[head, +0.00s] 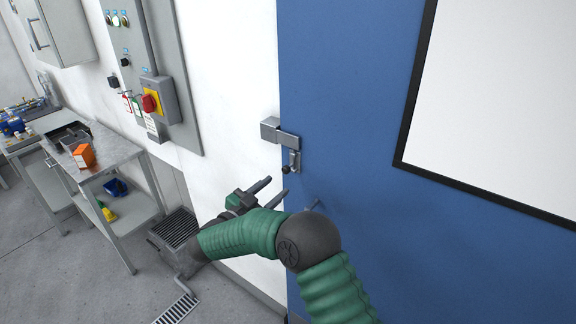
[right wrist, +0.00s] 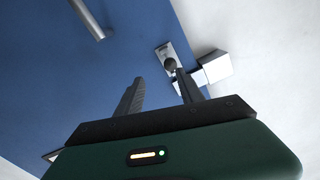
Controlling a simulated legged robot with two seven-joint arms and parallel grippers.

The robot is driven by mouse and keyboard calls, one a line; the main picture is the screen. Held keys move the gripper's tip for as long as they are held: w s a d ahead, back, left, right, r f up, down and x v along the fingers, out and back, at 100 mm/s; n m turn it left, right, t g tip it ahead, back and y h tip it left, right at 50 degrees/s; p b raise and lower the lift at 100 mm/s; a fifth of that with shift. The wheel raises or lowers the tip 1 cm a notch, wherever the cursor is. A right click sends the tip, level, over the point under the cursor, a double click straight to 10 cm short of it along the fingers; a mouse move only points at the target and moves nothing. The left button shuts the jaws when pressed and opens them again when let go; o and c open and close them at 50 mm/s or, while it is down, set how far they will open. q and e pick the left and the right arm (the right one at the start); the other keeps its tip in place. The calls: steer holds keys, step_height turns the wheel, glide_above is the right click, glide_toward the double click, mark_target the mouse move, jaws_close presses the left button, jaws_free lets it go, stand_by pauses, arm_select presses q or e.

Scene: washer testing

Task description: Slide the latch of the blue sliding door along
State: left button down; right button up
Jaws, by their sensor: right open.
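The blue sliding door (head: 350,110) fills the middle of the head view. Its latch (head: 295,158) is a small grey metal plate with a black knob (head: 286,170), near the door's left edge. The latch plate also shows in the right wrist view (right wrist: 178,49), with its knob (right wrist: 170,65) close to the tip of one finger. My right gripper (head: 277,186) is open and empty, just below the latch in the head view. In the right wrist view its fingers (right wrist: 160,77) are spread; contact with the knob cannot be told. My left gripper is not in view.
Grey metal blocks (head: 270,130) sit at the door edge above the latch. A bar handle (head: 313,205) stands out from the door, lower right of the latch. A control panel (head: 170,60), a grey box (head: 177,232) and a metal workbench (head: 110,150) stand left.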

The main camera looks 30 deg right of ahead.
mark_target(284, 173)
steer(key=w+d+p, duration=0.1)
steer(key=w+d, duration=0.1)
steer(key=w, duration=0.1)
steer(key=shift+d, duration=0.4)
steer(key=p+x, duration=0.1)
steer(key=x, duration=0.5)
steer(key=shift+f, duration=0.1)
steer(key=shift+w+d+f, duration=0.1)
steer(key=shift+w+d, duration=0.05)
steer(key=shift+d, duration=0.15)
steer(key=shift+c, duration=0.7)
steer(key=shift+a, duration=0.1)
steer(key=shift+c, duration=1.1)
steer(key=shift+a+r, duration=0.25)
steer(key=shift+a, duration=0.65)
jaws_close()
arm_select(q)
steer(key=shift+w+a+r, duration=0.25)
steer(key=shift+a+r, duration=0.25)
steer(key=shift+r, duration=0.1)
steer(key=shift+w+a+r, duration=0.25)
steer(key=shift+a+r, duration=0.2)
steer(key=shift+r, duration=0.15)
arm_select(e)
steer(key=shift+d, duration=0.25)
